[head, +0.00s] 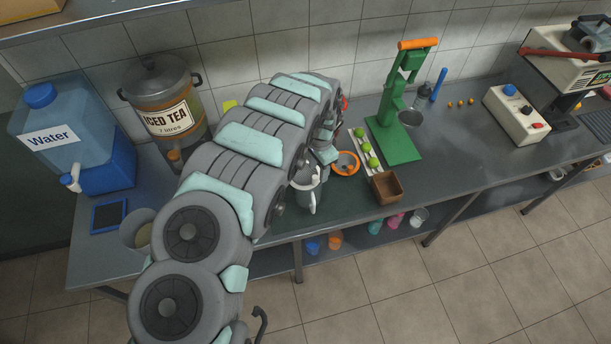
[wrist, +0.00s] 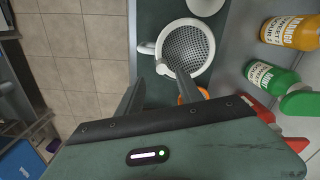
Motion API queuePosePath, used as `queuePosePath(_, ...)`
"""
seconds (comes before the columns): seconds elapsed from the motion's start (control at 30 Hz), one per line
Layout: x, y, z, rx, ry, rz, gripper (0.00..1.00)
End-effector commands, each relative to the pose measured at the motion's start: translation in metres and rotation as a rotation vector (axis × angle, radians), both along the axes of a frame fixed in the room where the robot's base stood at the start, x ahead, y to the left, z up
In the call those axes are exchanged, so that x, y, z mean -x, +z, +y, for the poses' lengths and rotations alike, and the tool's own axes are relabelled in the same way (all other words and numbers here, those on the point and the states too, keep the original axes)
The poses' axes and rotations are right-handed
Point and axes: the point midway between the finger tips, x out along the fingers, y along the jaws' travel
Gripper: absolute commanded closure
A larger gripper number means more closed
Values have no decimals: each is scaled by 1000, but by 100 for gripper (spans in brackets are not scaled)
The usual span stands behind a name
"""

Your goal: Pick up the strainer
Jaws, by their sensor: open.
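The strainer (wrist: 188,46), a round grey perforated bowl, sits in the mouth of a white jug in the wrist view. The jug's handle (wrist: 146,48) sticks out to the left. A short pale piece (wrist: 164,68) at the strainer's lower left rim lies close to my fingertips; I cannot tell if it is the strainer's handle. My gripper (wrist: 155,82) is open, its two fingers just below and left of the strainer. In the head view the jug (head: 307,190) stands near the counter's front edge, partly hidden by my arm, which also hides my fingers.
An orange-rimmed bowl (head: 346,164), limes (head: 366,148) on a white holder, a brown box (head: 387,187) and a green press (head: 393,130) stand to the right. A green bottle (wrist: 271,77) and an orange bottle (wrist: 289,33) show in the wrist view.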

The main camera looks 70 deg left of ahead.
Motion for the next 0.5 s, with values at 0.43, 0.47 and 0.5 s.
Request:
queuePosePath(0.43,9,-38,2,4,2,-2,57)
queuePosePath(0.47,8,-41,2,2,0,-1,57)
queuePosePath(0.5,8,-44,2,2,0,-2,57)
